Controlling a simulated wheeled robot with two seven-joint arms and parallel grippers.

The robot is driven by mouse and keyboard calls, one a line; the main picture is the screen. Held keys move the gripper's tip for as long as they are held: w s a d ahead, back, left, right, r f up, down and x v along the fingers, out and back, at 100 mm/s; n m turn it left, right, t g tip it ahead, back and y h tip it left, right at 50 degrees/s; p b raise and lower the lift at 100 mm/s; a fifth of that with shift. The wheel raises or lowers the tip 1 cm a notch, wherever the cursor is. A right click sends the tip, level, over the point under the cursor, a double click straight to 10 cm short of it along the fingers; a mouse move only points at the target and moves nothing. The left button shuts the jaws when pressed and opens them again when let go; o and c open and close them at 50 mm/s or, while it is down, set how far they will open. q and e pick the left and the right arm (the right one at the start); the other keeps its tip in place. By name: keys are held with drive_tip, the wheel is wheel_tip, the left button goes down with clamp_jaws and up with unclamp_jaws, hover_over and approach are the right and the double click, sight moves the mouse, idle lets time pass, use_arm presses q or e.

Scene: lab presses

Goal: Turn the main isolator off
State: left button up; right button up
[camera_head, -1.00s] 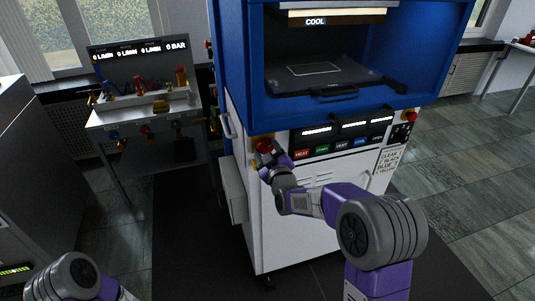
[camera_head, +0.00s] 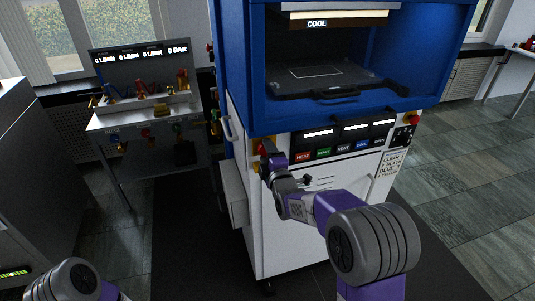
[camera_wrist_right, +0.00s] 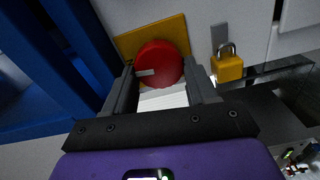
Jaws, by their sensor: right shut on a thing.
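The main isolator is a round red knob (camera_wrist_right: 158,60) on a yellow plate (camera_wrist_right: 127,42) on the press's white front. In the right wrist view a pale pointer mark on the knob points left. In the head view the isolator (camera_head: 266,145) is small and partly hidden by my right gripper (camera_head: 269,157). My right gripper (camera_wrist_right: 163,82) is shut on the red knob, one finger at each side. My left gripper is out of view; only part of my left arm shows at the lower left of the head view.
A yellow padlock (camera_wrist_right: 229,67) hangs right of the knob. Coloured buttons (camera_head: 338,147) and displays lie to the right, with a red emergency button (camera_head: 412,118) at the far corner. The blue press chamber (camera_head: 240,60) overhangs above. A bench with valves (camera_head: 148,108) stands at left.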

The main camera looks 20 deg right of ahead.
drive_tip(key=shift+n, duration=0.7)
drive_tip(key=o, duration=1)
drive_tip(key=s+p, duration=0.1)
drive_tip(key=s, duration=0.6)
drive_tip(key=shift+s+d, duration=0.15)
drive_tip(key=shift+s, duration=0.15)
